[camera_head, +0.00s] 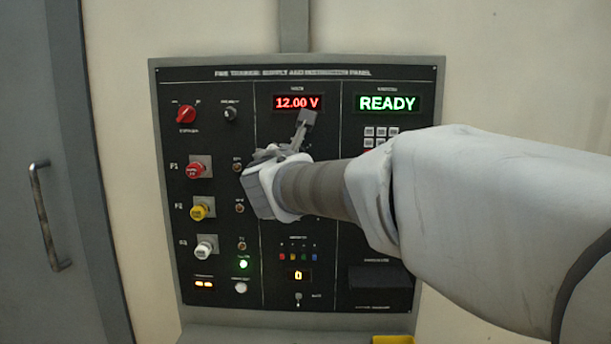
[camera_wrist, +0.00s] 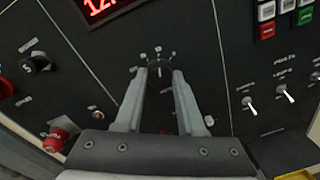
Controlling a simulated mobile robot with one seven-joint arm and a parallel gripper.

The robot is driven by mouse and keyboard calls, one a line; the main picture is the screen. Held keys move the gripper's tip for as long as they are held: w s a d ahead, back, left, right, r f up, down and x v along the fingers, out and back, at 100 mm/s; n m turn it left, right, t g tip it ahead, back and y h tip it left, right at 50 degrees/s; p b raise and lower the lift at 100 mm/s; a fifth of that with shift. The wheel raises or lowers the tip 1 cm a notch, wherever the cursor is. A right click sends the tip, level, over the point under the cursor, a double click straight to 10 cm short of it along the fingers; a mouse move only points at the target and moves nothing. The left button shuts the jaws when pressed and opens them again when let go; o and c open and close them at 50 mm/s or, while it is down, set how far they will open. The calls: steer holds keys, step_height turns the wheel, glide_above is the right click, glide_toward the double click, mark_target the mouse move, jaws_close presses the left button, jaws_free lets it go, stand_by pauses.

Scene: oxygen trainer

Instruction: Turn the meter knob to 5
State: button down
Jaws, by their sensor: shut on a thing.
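The meter knob (camera_wrist: 159,69) is a small black dial on the panel, below the red voltage display. In the wrist view it sits between the two fingertips of my gripper (camera_wrist: 162,82), which is shut on it. A faint light mark on the knob seems to point roughly up. Small white scale marks ring the knob's upper side, too blurred to read. In the head view my gripper (camera_head: 304,124) reaches the panel just under the display (camera_head: 297,102), which reads 12.00 V. The knob is hidden there behind my gripper.
The panel (camera_head: 217,262) also carries a red knob (camera_head: 186,114), a black knob (camera_head: 230,113), red, yellow and white knobs down the left, and a green READY display (camera_head: 387,103). Toggle switches (camera_wrist: 285,92) and a keypad lie right of my gripper in the wrist view.

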steer(key=shift+m+y+b, duration=0.3)
steer(key=shift+m+b, duration=3.65)
steer(key=shift+m, duration=0.15)
steer(key=c, duration=0.5)
jaws_free()
steer(key=shift+s, duration=0.2)
